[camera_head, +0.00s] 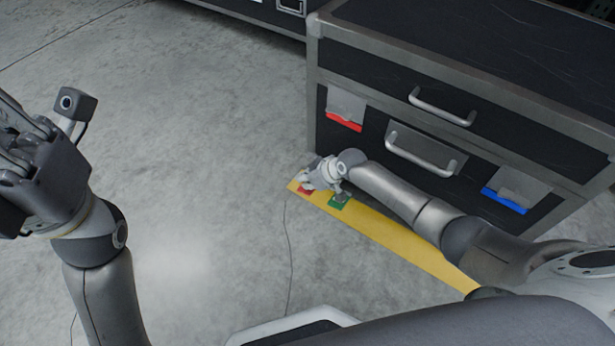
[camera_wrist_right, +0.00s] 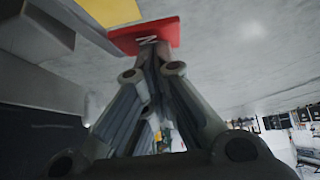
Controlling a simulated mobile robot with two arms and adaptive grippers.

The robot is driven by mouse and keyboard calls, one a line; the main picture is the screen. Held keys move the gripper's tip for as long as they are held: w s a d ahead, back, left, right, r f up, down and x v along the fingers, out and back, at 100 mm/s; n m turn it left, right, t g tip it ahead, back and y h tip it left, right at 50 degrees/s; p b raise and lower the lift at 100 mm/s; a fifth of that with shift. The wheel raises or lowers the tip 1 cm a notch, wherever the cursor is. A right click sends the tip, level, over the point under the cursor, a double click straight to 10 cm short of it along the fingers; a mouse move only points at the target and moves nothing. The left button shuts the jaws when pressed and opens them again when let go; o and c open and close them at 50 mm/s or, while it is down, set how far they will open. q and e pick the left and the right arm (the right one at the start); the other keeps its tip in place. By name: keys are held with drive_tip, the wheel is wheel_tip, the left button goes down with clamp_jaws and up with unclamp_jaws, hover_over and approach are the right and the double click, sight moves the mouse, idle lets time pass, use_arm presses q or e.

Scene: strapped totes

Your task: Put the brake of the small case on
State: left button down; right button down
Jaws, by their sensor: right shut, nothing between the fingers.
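A black case (camera_head: 345,150) with metal edges and silver handles stands at the right in the head view. A yellow bar (camera_head: 400,243) runs low along its front, near the floor. The bar carries a red pad (camera_head: 305,190) at its left end and a green pad (camera_head: 340,202) beside it. My right gripper (camera_head: 309,183) is shut and empty at the red pad. In the right wrist view its fingertips (camera_wrist_right: 152,52) meet at the red pad (camera_wrist_right: 165,33), which bears partly hidden white lettering; I cannot tell whether they touch it. My left gripper (camera_head: 18,135) is raised at the left; its opening is unclear.
Another dark case (camera_head: 270,18) stands at the back. Grey flaps with a red edge (camera_head: 345,122) and a blue edge (camera_head: 503,201) hang on the near case's front. A thin dark line (camera_head: 288,255) runs over the floor. The grey floor at the left is clear.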

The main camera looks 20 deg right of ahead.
idle(0.3)
drive_tip(key=shift+s+d+r, duration=0.25)
drive_tip(key=shift+r, duration=0.25)
drive_tip(key=v, duration=0.3)
drive_tip(key=shift+s+d+r, duration=0.15)
drive_tip(key=shift+r, duration=0.05)
drive_tip(key=s+d, duration=0.7)
drive_tip(key=s, duration=0.2)
drive_tip(key=shift+s, duration=0.3)
drive_tip(key=shift+d+r, duration=0.1)
drive_tip(key=shift+d, duration=0.05)
